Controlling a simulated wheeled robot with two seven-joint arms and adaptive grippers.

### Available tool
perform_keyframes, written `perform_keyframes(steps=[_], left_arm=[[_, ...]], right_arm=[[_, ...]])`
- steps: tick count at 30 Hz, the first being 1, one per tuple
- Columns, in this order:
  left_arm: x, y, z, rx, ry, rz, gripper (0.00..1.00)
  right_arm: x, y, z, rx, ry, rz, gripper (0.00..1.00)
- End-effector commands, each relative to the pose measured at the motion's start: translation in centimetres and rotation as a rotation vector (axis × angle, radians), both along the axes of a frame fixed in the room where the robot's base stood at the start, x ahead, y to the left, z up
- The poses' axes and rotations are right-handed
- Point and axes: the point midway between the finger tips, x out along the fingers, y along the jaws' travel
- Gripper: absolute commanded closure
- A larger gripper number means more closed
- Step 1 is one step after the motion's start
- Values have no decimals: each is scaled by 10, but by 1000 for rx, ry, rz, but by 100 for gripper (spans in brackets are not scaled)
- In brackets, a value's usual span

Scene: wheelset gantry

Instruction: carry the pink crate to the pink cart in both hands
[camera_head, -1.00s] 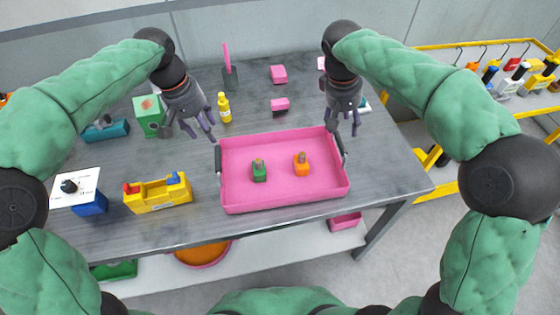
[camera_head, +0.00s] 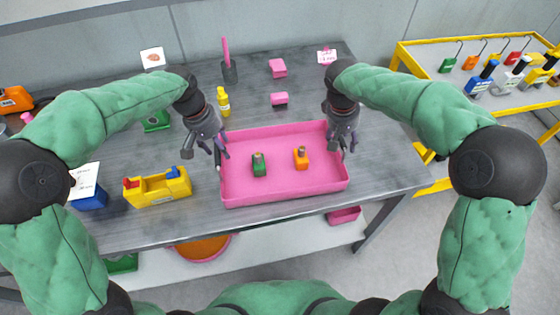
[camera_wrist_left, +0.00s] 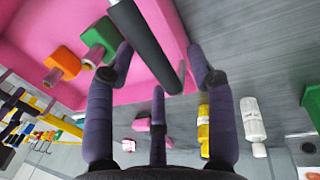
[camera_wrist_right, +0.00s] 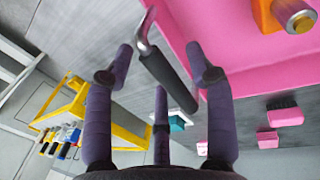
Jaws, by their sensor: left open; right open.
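The pink crate (camera_head: 285,188) stands upright on the grey table, with a green piece (camera_head: 259,165) and an orange piece (camera_head: 301,158) inside. It has a dark bar handle on each short side. My left gripper (camera_head: 219,158) is open at the crate's left side; in the left wrist view the left handle (camera_wrist_left: 145,45) lies between its open fingers. My right gripper (camera_head: 345,145) is open at the right side; in the right wrist view the right handle (camera_wrist_right: 168,80) lies between its open fingers. I cannot make out the pink cart.
A yellow holder (camera_head: 158,188) and a blue block (camera_head: 92,198) stand left of the crate. A yellow bottle (camera_head: 224,103) and pink blocks (camera_head: 278,68) stand behind it. A yellow-framed rack (camera_head: 480,80) is at the right.

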Motion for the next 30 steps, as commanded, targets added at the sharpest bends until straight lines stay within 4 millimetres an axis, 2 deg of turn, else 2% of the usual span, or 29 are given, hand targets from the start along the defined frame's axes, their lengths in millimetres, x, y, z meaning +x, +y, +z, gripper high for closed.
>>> perform_keyframes(steps=[12, 13, 18, 19, 30], left_arm=[[0, -1, -7, 0, 0, 1, 45], [0, -1, -7, 0, 0, 1, 48], [0, -1, -7, 0, 0, 1, 96], [0, -1, -7, 0, 0, 1, 100], [1, -1, -5, -1, -3, 2, 100]], right_arm=[[0, -2, -6, 0, 0, 0, 45], [0, -2, -6, 0, 0, 0, 48], [0, -1, -6, 0, 0, 0, 96], [0, -1, -6, 0, 0, 0, 100], [1, -2, -5, 0, -2, -1, 100]])
